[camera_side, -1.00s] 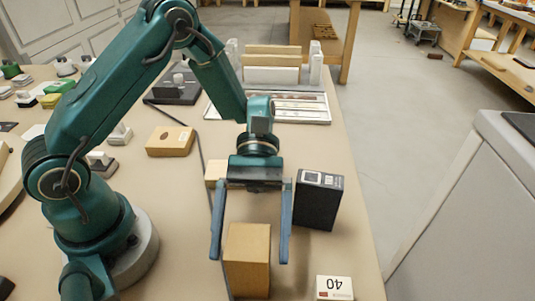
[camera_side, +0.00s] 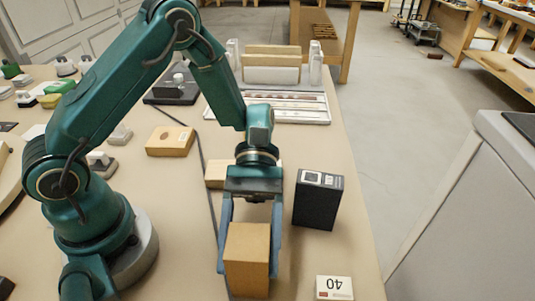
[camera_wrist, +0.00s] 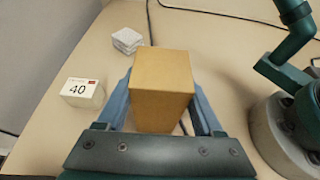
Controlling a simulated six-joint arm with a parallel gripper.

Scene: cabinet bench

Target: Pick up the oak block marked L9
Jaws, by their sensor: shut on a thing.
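A plain tan wooden block (camera_side: 247,262) stands upright on the bench in the side view. No L9 mark shows on its visible faces, so I cannot tell whether it is the oak block marked L9. My gripper (camera_side: 249,262) is shut on this block, with one blue finger against each side. In the wrist view, the block (camera_wrist: 161,92) sits between the two fingers of my gripper (camera_wrist: 163,105). Its lower part is partly hidden by the gripper body there.
A black box (camera_side: 318,203) stands just right of my gripper. A tan block with a hole (camera_side: 170,141) and another light block (camera_side: 215,174) lie behind. A white stacked piece (camera_wrist: 127,40) shows in the wrist view.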

